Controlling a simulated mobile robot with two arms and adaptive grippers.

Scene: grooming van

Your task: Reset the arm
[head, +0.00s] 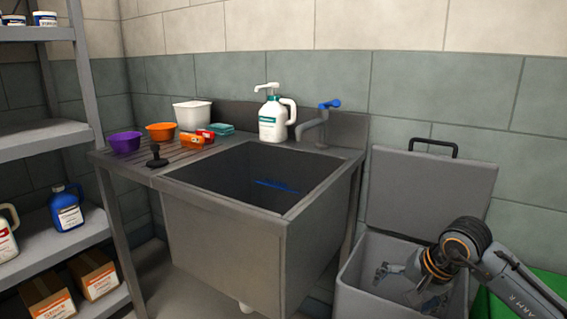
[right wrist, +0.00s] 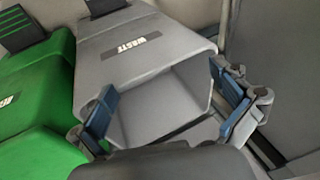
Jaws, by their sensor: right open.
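My right gripper (head: 405,284) comes in from the right in the head view, over the mouth of an open grey bin (head: 362,300). In the right wrist view the right gripper (right wrist: 168,110) has its blue-padded fingers wide apart, with nothing between them. The same bin shows below it, with the word WASTE on its raised lid (right wrist: 105,62). The part of the bin behind the gripper is hidden in the head view. My left gripper is in neither view.
A steel sink (head: 215,235) holds a blue item (head: 277,185). A white pump jug (head: 273,118), bowls (head: 125,142) and sponges stand along its back and drainboard. A green bin (head: 545,283) is right of the grey bin. A shelf (head: 45,140) stands left.

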